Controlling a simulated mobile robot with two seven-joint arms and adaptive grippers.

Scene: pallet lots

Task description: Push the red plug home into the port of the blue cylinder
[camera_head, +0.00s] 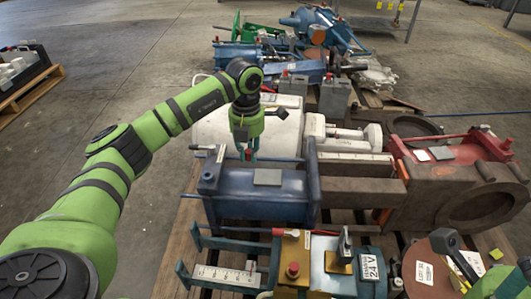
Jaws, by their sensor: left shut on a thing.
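The blue cylinder (240,208) lies across the pallet in the middle, between two upright blue end plates. My left gripper (248,150) points down just above its back edge, near its left half. It is shut on the small red plug (249,155), of which only a bit shows between the fingers. The port is hidden, so I cannot tell how far the plug sits in it. At the lower right, a green part of my right arm (497,283) shows with dark parts beside it; its finger state is unclear.
In front lies a yellow and teal unit (325,262) with a red button (293,270). A white tank (215,130) stands behind, and a red-brown casting (455,180) is at the right.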

